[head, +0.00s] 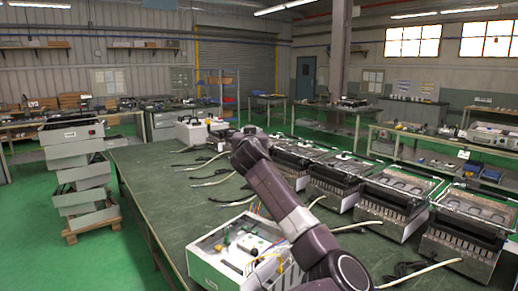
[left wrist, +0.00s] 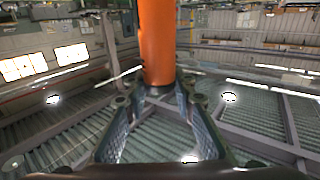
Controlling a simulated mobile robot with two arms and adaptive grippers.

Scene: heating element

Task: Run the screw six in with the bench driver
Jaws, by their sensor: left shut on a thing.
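In the left wrist view my left gripper (left wrist: 160,95) is shut on a smooth orange cylinder (left wrist: 157,45), which looks like the driver's handle. The cylinder runs up out of the top of that view, so its tip is hidden. In the head view an open white unit (head: 228,262) stands on the near end of the green bench, with coloured wires and small parts inside. One of my arms crosses in front of its right side. Screw six cannot be made out. No gripper shows clearly in the head view.
Several grey heater units (head: 385,200) line the right side of the green bench (head: 155,185). Pale cables lie across the bench top. White units (head: 195,130) stand at its far end. A stack of grey housings (head: 75,160) stands on a pallet at left, with open floor around it.

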